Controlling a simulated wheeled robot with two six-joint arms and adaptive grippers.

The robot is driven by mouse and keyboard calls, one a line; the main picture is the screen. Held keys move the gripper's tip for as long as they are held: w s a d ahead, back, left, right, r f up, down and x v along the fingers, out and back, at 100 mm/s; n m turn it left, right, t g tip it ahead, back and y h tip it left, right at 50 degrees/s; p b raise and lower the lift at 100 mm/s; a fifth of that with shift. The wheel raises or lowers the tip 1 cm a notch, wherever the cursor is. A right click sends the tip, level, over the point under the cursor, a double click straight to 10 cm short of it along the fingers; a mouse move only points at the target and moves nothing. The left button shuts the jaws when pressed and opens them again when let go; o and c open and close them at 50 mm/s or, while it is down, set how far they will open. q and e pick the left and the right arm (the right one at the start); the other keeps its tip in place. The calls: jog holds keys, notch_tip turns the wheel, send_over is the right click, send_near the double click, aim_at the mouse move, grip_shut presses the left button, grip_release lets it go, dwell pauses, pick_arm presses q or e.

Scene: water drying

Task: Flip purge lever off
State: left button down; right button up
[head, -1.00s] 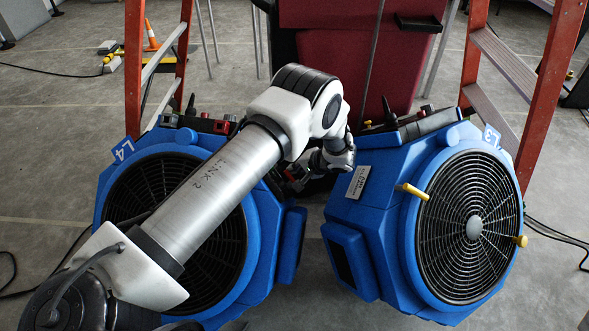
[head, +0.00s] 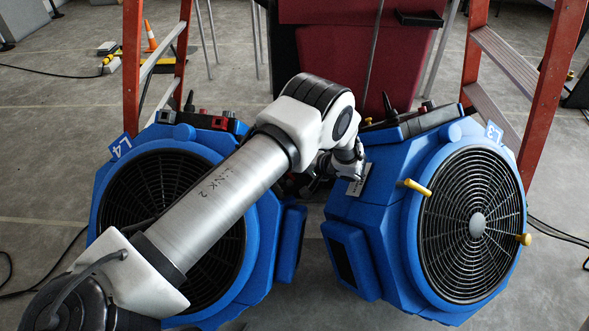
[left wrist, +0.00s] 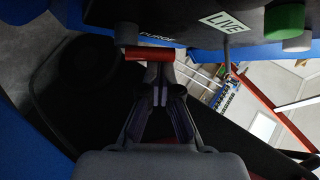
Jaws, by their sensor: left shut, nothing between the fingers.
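The purge lever (left wrist: 149,54) is a red bar under a dark panel, beside white PURGE lettering, in the left wrist view. My left gripper (left wrist: 160,74) is shut and empty, its fingertips right at the red bar; whether they touch it I cannot tell. In the head view my left gripper (head: 311,188) hangs between two blue machines, close to the side of the right one (head: 350,205). The lever cannot be made out in the head view. My right gripper is not in view.
A LIVE label (left wrist: 226,22) and a green knob (left wrist: 284,21) sit on the same panel. The left blue machine (head: 290,240) carries an L4 tag. An orange ladder (head: 550,80) stands behind the right machine, and a dark red bin (head: 345,60) stands behind the gap.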

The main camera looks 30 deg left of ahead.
pick_arm(q)
jog(key=shift+s+d+r+b, duration=0.15)
jog(key=shift+s+d+b, duration=0.35)
jog(key=shift+d, duration=0.2)
jog(key=shift+r+p, duration=0.45)
jog(key=shift+r, duration=0.35)
jog(key=v, duration=1.2)
